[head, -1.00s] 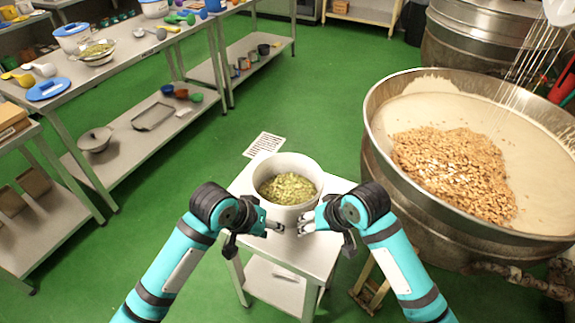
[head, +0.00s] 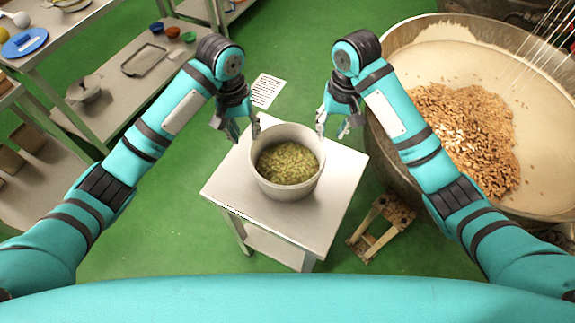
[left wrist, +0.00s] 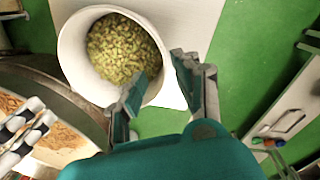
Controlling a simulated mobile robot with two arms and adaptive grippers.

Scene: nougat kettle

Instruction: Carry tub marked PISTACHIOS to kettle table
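A white round tub (head: 289,191) full of green pistachios (head: 288,163) stands upright on a small pale table (head: 334,182). No marking on it can be read. The tub also shows in the left wrist view (left wrist: 73,48). My left gripper (head: 244,130) is open and empty at the tub's upper left. In the left wrist view its parted fingers (left wrist: 157,82) are by the tub's rim; I cannot tell whether one touches it. My right gripper (head: 332,127) looks open and empty at the tub's upper right, apart from it.
A large steel kettle (head: 393,58) with a pale mass and brown nuts (head: 470,130) stands close on the right. A wooden stand (head: 383,228) is on the floor beside the small table. Steel shelving tables (head: 112,95) line the left. Green floor (head: 165,215) is free between.

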